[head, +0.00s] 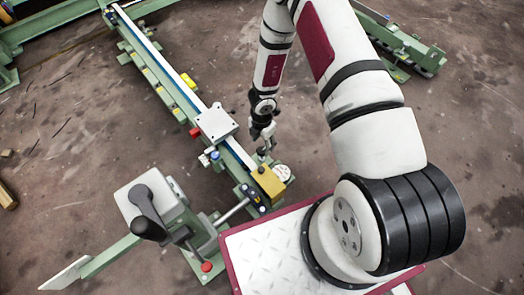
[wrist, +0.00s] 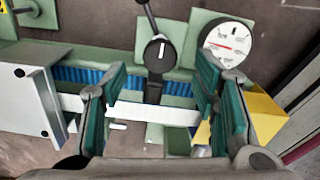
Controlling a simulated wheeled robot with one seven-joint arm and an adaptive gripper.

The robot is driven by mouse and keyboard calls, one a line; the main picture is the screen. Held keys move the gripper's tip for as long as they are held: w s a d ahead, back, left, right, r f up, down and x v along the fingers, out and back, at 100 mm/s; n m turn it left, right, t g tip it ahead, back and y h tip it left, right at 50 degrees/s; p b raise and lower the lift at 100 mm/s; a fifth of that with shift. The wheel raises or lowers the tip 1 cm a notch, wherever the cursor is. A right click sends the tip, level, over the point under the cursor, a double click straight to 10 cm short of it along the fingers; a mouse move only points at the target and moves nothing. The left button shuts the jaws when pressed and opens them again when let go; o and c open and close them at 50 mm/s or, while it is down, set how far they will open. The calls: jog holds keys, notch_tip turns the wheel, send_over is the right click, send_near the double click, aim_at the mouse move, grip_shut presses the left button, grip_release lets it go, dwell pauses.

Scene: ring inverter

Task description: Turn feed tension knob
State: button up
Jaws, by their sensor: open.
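A round black knob (wrist: 158,54) with a white pointer line sits on a green plate in the wrist view, with a dark lever rising behind it. The pointer stands roughly upright in the picture. No label shows whether it is the feed tension knob. My gripper (wrist: 160,78) is open and empty, its teal-padded fingers apart to the left and right of the knob in the picture, not visibly touching it. In the head view my gripper (head: 265,146) hangs over the green rail near the gauge; the knob cannot be made out there.
A white dial gauge (wrist: 229,43) stands right of the knob, close to the right finger. A yellow block (head: 268,182) is at the rail's near end. A white plate (head: 215,122) sits on the green rail (head: 160,70). A black-handled crank (head: 150,225) stands at lower left.

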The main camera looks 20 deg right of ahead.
aim_at(262, 149)
jog(key=shift+f+b, duration=0.8)
jog(key=shift+f, duration=1.45)
jog(key=c, duration=1.2)
